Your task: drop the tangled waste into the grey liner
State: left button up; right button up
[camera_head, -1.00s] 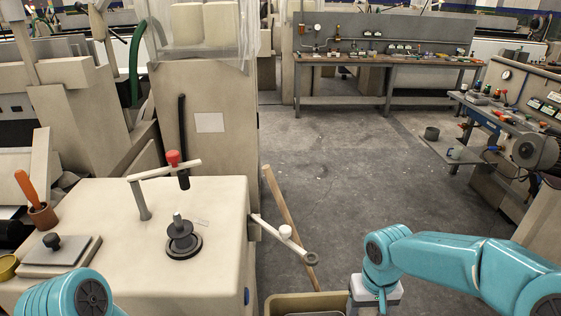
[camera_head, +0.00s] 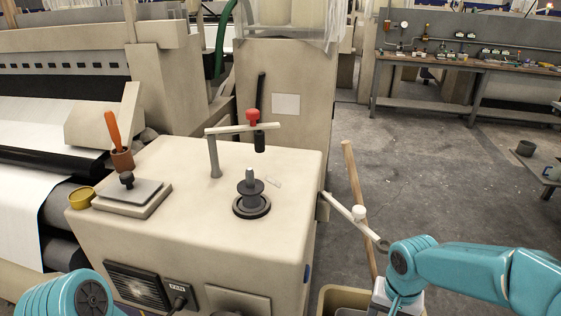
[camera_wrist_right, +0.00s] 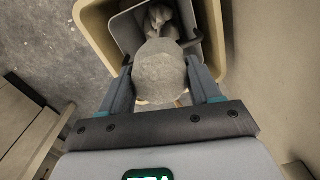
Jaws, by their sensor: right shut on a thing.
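In the right wrist view my right gripper (camera_wrist_right: 160,72) is shut on a pale grey, rounded lump (camera_wrist_right: 160,78), seemingly the tangled waste. The lump is between the two fingers, over the opening of a beige bin (camera_wrist_right: 91,22). The grey liner (camera_wrist_right: 122,32) shows inside the bin's rim. More pale, crumpled material (camera_wrist_right: 162,18) shows within the liner; whether it joins the held lump I cannot tell. The head view shows the bin (camera_head: 335,297) at the bottom edge, partly behind my right wrist, with the right fingers hidden. My left gripper is out of view.
A beige machine cabinet (camera_head: 270,225) stands left of the bin. A lever (camera_head: 350,211) and a leaning wooden handle (camera_head: 357,205) are close to my right arm. A workbench (camera_head: 475,60) stands at the back right. The floor (camera_head: 440,175) between is open.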

pick_arm(q)
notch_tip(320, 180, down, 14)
jog(key=b, duration=1)
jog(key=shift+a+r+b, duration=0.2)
jog(key=shift+b, duration=0.15)
pick_arm(e)
jog(key=s+d+f+m, duration=0.1)
jog(key=d+f+m, duration=0.2)
jog(key=f, duration=1.2)
jog(key=shift+s+f+m, duration=0.3)
jog(key=shift+f+m, duration=0.1)
jog(key=shift+m, duration=0.4)
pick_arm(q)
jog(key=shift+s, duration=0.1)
pick_arm(e)
jog(key=shift+d, duration=0.1)
jog(key=o, duration=1.2)
jog(key=shift+c, duration=0.2)
pick_arm(q)
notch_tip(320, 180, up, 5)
jog(key=p, duration=0.5)
pick_arm(e)
notch_tip(320, 180, up, 16)
jog(key=shift+r, duration=0.2)
